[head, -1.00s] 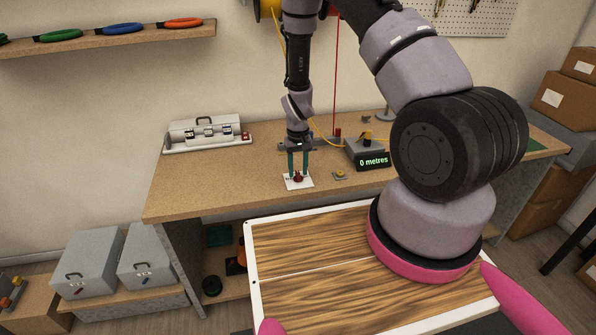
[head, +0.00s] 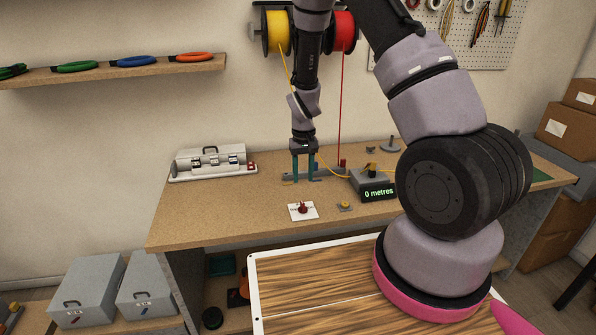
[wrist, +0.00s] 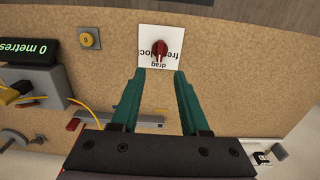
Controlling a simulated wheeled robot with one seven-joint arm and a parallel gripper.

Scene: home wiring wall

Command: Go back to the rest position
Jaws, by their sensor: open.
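My gripper (head: 305,178) has two teal fingers and is open with nothing between them. In the head view it hangs above the workbench (head: 215,215), behind and above a white card with a red knob (head: 303,210). In the wrist view the open fingers (wrist: 159,75) point toward the card, and the red knob (wrist: 160,50) sits beyond the fingertips, apart from them. The printing on the card is partly covered by the knob; "drag" can be read.
A box reading "0 metres" (head: 379,193) and a small yellow button (head: 345,206) are to the right. A grey switch case (head: 210,160) stands at the left. Yellow (head: 276,32) and red (head: 344,32) spools hang behind my arm, with wires running down. The bench's front left is clear.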

